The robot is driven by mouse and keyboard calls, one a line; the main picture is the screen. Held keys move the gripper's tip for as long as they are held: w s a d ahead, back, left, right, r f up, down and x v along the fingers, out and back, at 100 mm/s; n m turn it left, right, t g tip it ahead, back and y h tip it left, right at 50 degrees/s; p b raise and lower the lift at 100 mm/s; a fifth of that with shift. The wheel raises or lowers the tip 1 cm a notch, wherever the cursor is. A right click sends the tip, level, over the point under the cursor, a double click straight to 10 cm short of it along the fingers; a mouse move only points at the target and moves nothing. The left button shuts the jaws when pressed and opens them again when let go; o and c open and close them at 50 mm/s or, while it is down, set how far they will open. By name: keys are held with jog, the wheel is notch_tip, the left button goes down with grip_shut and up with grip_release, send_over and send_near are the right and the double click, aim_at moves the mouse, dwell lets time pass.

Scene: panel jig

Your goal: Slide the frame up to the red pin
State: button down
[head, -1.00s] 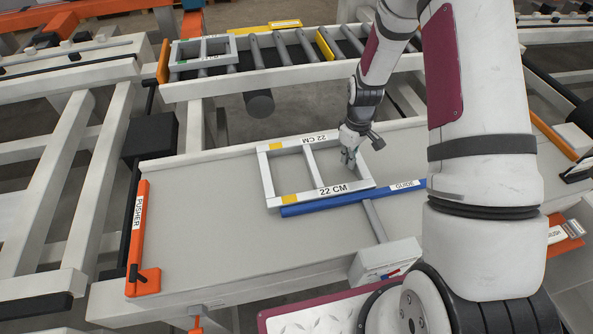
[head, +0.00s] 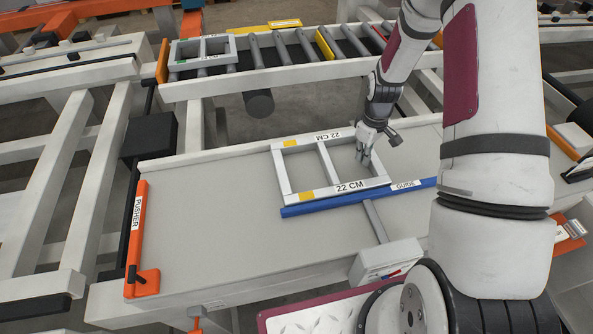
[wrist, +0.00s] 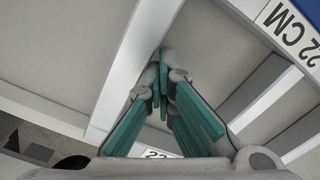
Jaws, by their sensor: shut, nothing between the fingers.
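The frame (head: 286,172) is a light grey rectangle with one crossbar, yellow marks and "22 CM" labels. It lies flat on the grey table, its near side along the blue guide (head: 318,206). My gripper (head: 365,162) is shut and empty, with its fingers pointing down inside the frame's right opening, close to the right bar. I cannot tell whether they touch it. In the wrist view, the green-padded fingertips (wrist: 166,85) are together, with frame bars around them. I cannot make out a red pin on the table; my arm hides part of the right side.
An orange pusher (head: 137,235) stands at the table's left end. A roller conveyor (head: 285,55) with another grey frame (head: 203,52) runs behind. A small grey box (head: 385,260) sits at the near edge. The table left of the frame is clear.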

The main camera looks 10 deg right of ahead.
jog(key=shift+w+d+b, duration=0.2)
jog(key=shift+d+b, duration=0.8)
jog(key=shift+d, duration=4.45)
jog(key=shift+w+d+b, duration=0.15)
jog(key=shift+d+b, duration=0.85)
jog(key=shift+d, duration=4.4)
jog(key=shift+a, duration=0.25)
jog(key=shift+s+a+p, duration=0.1)
jog(key=shift+a+p, duration=0.25)
jog(key=shift+a, duration=0.45)
notch_tip(320, 180, up, 9)
jog(key=p, duration=0.3)
